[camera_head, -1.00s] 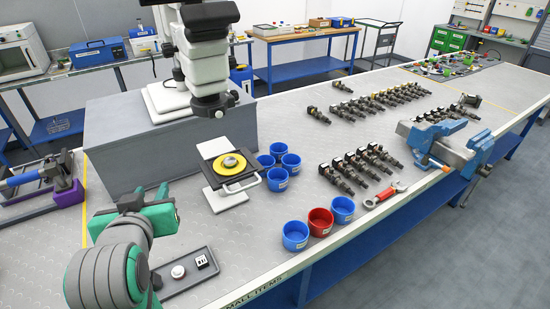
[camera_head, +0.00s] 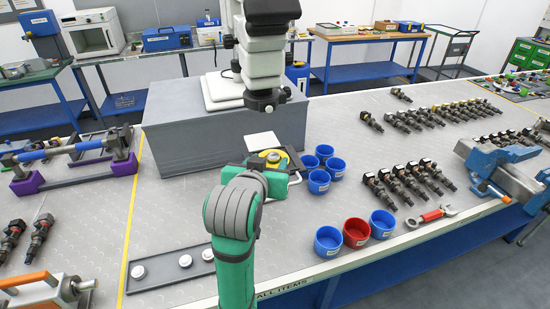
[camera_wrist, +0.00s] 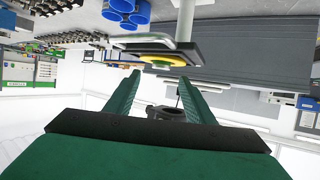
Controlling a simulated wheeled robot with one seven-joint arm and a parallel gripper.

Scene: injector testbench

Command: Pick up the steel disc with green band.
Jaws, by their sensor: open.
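A round disc with a yellow rim (camera_head: 272,156) lies on the dark plate of the small stage below the microscope. Its green and yellow edge also shows in the wrist view (camera_wrist: 155,61), top centre, in an upside-down picture. I cannot make out steel on it. My gripper (camera_wrist: 160,80) is open, with its two green fingers apart and nothing between them. The fingers point towards the disc, which appears just beyond their tips. In the head view my arm partly hides the stage and the gripper's fingers.
The microscope (camera_head: 265,60) stands on a grey block (camera_head: 210,135) behind the stage. Blue cups (camera_head: 319,181) stand right of it, and a red cup (camera_head: 356,232) nearer the front. A grey tray with white round pieces (camera_head: 163,266) lies left of my arm.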

